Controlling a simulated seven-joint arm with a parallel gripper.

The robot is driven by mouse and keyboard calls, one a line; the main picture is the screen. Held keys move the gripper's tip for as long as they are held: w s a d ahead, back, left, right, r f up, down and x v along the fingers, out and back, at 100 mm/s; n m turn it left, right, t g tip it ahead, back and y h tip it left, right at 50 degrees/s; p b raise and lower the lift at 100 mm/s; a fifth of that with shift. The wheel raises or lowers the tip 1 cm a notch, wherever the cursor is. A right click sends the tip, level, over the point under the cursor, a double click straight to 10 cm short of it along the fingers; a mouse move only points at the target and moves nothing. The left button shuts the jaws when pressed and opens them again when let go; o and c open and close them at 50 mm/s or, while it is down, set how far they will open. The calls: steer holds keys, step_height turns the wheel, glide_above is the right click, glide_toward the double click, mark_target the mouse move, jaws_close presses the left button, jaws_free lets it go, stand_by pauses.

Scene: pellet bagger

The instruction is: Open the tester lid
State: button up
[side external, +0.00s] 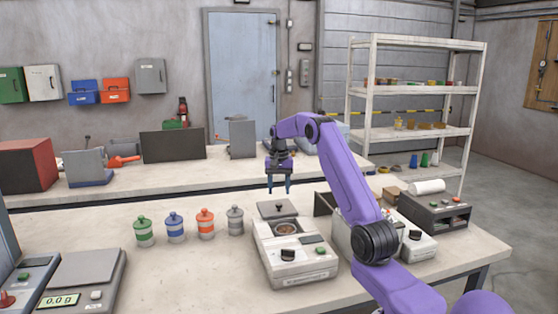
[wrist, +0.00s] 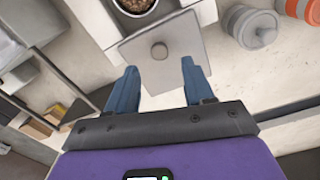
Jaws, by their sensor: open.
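The tester (side external: 297,262) is a pale box on the front table with a dark knob and a green button. Its round well of brown pellets (side external: 285,228) is uncovered; the pellets also show in the wrist view (wrist: 134,5). The grey square lid (side external: 268,209) with a small knob is behind the well, clear of it. In the wrist view, the lid (wrist: 142,68) extends past the tester's rear edge. My gripper (side external: 279,190) is open and empty, pointing down above and just behind the lid. In the wrist view, its blue fingers (wrist: 159,66) flank the lid's rear part, apparently not touching it.
Green, blue, orange and grey jars (side external: 235,220) stand left of the tester. A scale (side external: 83,280) is at the front left. A dark box (side external: 436,212) and another pale machine (side external: 415,246) are to the right. A second bench (side external: 110,192) runs behind.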

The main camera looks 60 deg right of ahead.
step_height(320, 180, up, 12)
steer(key=shift+r, duration=0.25)
stand_by(0.3)
stand_by(0.3)
